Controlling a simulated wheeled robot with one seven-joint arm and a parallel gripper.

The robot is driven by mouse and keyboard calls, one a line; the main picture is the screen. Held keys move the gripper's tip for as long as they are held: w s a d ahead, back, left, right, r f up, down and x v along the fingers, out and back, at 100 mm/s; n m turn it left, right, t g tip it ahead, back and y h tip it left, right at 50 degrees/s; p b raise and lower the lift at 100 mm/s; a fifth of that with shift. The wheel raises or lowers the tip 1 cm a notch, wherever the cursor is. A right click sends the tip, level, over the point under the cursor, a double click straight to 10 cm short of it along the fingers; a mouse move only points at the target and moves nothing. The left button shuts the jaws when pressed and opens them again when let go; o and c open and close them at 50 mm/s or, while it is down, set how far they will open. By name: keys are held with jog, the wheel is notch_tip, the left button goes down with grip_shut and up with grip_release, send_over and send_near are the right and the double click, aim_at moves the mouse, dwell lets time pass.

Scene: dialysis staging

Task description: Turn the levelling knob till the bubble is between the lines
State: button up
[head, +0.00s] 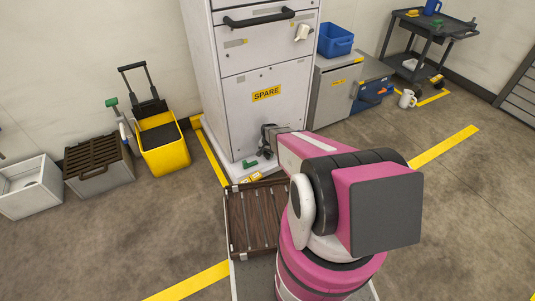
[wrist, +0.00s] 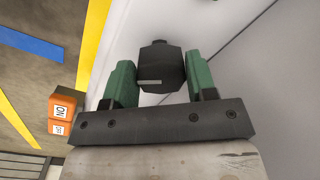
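The levelling knob (wrist: 162,68) is a dark, faceted knob with a pale grey line on its face. In the wrist view it sits between the two green fingers of my gripper (wrist: 161,82), which appear to press on its left and right sides. In the head view my gripper (head: 258,157) is low at the front foot of the tall white cabinet (head: 237,110) marked SPARE, and the knob is not clear there. I cannot make out the bubble or its lines in either view.
A yellow bucket (head: 164,152) stands left, a grey cabinet (head: 333,92) right. Floor at the right is mostly clear.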

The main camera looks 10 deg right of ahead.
aim_at(268, 153)
jog(key=shift+n, duration=0.8)
jog(key=o, duration=0.9)
jog(key=shift+r, duration=0.1)
notch_tip(268, 153, up, 7)
jog(key=shift+d+r, duration=0.1)
jog(key=shift+r, duration=0.05)
jog(key=shift+s, duration=0.1)
